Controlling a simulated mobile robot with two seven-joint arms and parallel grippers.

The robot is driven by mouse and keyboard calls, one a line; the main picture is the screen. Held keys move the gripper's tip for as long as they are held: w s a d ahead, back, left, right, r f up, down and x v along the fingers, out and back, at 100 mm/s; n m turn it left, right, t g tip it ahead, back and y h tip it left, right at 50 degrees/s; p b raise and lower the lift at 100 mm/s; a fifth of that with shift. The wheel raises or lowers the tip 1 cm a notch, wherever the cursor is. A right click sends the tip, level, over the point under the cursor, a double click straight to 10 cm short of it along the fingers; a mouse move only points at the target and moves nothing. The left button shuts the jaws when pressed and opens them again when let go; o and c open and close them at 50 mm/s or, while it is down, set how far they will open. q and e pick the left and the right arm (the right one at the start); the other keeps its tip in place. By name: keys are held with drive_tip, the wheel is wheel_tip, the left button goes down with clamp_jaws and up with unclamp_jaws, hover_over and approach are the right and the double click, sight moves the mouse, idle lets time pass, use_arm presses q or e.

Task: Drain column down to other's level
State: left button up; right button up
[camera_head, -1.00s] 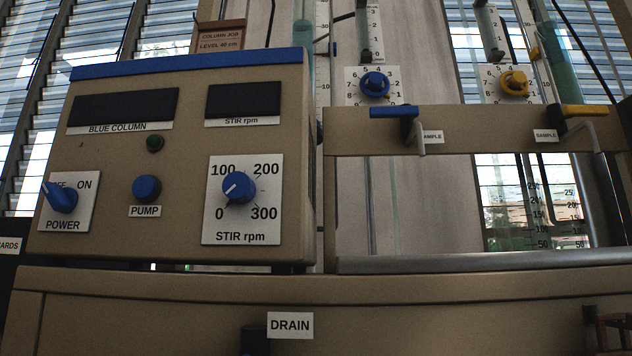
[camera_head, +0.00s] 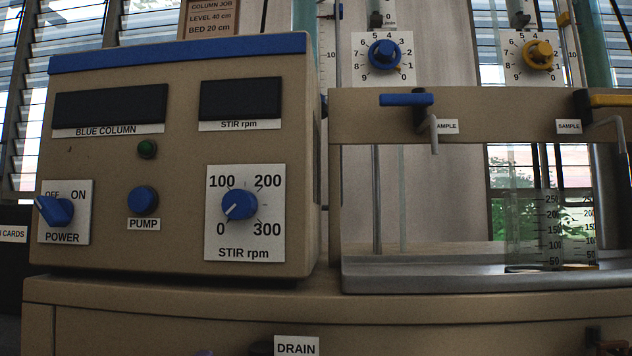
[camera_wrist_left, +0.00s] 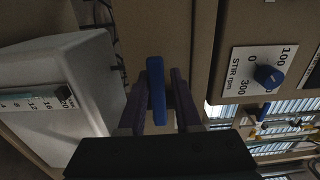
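My left gripper (camera_wrist_left: 160,88) is around a blue lever handle (camera_wrist_left: 157,92) in the left wrist view. Its dark purple fingers stand on both sides of the handle, with what looks like a gap on the right. In the head view only a purple bit of it (camera_head: 205,352) shows at the bottom edge, left of the DRAIN label (camera_head: 296,346). Part of the left column (camera_head: 304,18) stands behind the beige console, and part of the right column (camera_head: 594,45) is at the far right. Their liquid levels are out of view. My right gripper is not in view.
The console (camera_head: 95,240) carries a power switch (camera_head: 54,210), pump button (camera_head: 143,200) and stir knob (camera_head: 240,204). Blue (camera_head: 405,99) and yellow (camera_head: 608,100) sample taps sit above a grey tray (camera_head: 440,275) with graduated cylinders (camera_head: 568,235). A white box (camera_wrist_left: 70,95) is left of the handle.

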use_arm(q)
drive_tip(key=o, duration=0.4)
drive_tip(key=shift+f, duration=0.2)
drive_tip(key=shift+s, duration=0.15)
drive_tip(key=s, duration=0.6)
drive_tip(key=shift+s+a, duration=0.15)
drive_tip(key=shift+s, duration=0.25)
drive_tip(key=s+b, duration=0.2)
drive_tip(key=s, duration=0.8)
drive_tip(key=shift+a+b, duration=0.2)
drive_tip(key=shift+b, duration=0.1)
